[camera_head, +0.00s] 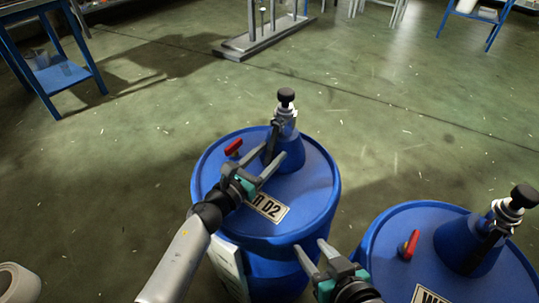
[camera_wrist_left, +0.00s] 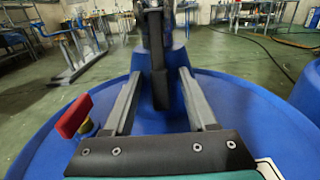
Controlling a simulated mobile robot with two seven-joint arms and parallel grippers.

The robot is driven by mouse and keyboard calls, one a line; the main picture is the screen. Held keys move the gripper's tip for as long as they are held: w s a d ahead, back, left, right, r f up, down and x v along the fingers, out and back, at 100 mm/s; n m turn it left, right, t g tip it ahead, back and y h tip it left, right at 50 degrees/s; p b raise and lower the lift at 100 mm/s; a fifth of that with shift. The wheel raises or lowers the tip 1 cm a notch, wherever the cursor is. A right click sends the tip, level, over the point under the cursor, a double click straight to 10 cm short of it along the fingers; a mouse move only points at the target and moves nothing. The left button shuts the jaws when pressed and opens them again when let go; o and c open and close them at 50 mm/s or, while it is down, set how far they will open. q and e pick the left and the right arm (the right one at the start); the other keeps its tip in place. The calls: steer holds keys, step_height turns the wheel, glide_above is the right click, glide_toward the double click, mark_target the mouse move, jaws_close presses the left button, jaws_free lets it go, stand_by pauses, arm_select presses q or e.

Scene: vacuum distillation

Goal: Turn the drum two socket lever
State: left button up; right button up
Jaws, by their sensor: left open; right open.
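The blue drum two (camera_head: 315,205), with a label ending in D2 (camera_head: 268,207), stands in the middle of the head view. On its top sits a blue cone with a socket and black knob (camera_head: 286,96). The dark socket lever (camera_head: 273,138) hangs down the cone's near side. My left gripper (camera_head: 269,158) is open over the drum top, its fingers pointing at the cone. In the left wrist view the lever (camera_wrist_left: 159,80) shows between the two open fingertips, with no clear contact. My right gripper (camera_head: 310,245) is open and empty, low at the drum's near right side.
A red-handled valve (camera_head: 233,147) sits on the drum top, left of the cone, and close to the left finger in the wrist view (camera_wrist_left: 74,115). A second blue drum (camera_head: 390,235) with its own socket stands at the right.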

arm_select(q)
steer(key=shift+w+d, duration=0.15)
steer(key=shift+w, duration=0.05)
steer(key=shift+c, duration=0.3)
jaws_close()
stand_by(1.1)
